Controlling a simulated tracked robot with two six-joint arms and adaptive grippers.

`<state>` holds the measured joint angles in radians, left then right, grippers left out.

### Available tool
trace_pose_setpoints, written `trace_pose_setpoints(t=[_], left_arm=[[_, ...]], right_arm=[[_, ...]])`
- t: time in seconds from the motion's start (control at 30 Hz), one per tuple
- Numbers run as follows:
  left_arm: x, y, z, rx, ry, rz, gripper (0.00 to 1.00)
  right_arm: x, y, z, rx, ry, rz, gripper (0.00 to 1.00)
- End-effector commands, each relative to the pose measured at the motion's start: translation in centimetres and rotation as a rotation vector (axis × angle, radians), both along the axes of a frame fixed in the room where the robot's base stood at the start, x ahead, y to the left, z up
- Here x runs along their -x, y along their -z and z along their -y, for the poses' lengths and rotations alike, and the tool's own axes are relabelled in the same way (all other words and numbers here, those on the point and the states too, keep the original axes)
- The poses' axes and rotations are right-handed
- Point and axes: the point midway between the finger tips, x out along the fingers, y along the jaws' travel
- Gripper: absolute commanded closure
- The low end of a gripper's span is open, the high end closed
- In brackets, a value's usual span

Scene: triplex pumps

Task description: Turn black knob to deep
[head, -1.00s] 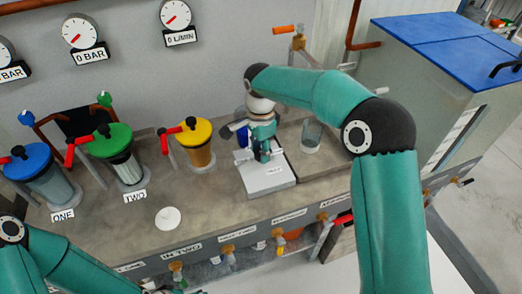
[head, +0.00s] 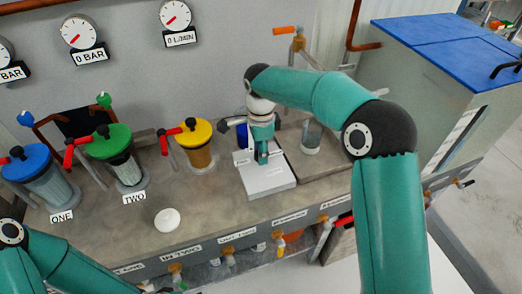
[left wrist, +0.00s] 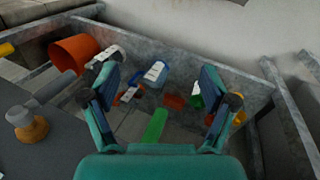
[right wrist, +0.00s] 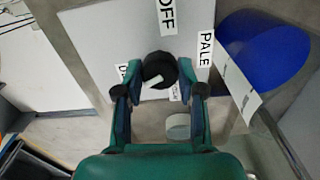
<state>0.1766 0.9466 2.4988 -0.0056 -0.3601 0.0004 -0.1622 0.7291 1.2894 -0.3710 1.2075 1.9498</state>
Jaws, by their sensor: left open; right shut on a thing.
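The black knob (right wrist: 160,71) sits on a white panel (right wrist: 105,50) in the right wrist view. A white mark on it points down and left. An OFF label (right wrist: 167,16) is above it and a PALE label (right wrist: 206,49) to its right. A label starting with D (right wrist: 123,72) is at its left, partly hidden by a finger. Another label below is mostly covered. My right gripper (right wrist: 160,78) is shut on the knob; in the head view it is above the white panel (head: 268,183). My left gripper (left wrist: 160,80) is open and empty in the left wrist view.
A blue cylinder (right wrist: 265,45) stands close to the panel's right in the right wrist view. Canisters with a yellow lid (head: 196,131), green lid (head: 110,141) and blue lid (head: 27,162) stand left. My left gripper is over a grey-walled bin (left wrist: 245,85) with several coloured things.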

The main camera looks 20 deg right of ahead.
Motion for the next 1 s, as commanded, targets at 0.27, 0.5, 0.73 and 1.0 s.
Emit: trace_pose_setpoints(t=[0.27, 0.5, 0.73, 1.0], left_arm=[[0.0, 0.0, 0.0, 0.0, 0.0, 0.0, 0.15], [0.0, -0.1, 0.0, 0.0, 0.0, 0.0, 0.15], [0.0, -0.1, 0.0, 0.0, 0.0, 0.0, 0.15], [0.0, -0.1, 0.0, 0.0, 0.0, 0.0, 0.15]], right_arm=[[-0.2, -0.2, 0.1, 0.0, 0.002, 0.009, 0.36], [-0.1, -0.2, 0.0, -0.001, 0.0, 0.005, 0.36], [-0.2, -2.4, 0.0, -0.003, 0.0, 0.007, 0.36], [-0.2, -7.8, 0.0, -0.001, 0.001, 0.01, 0.36]])
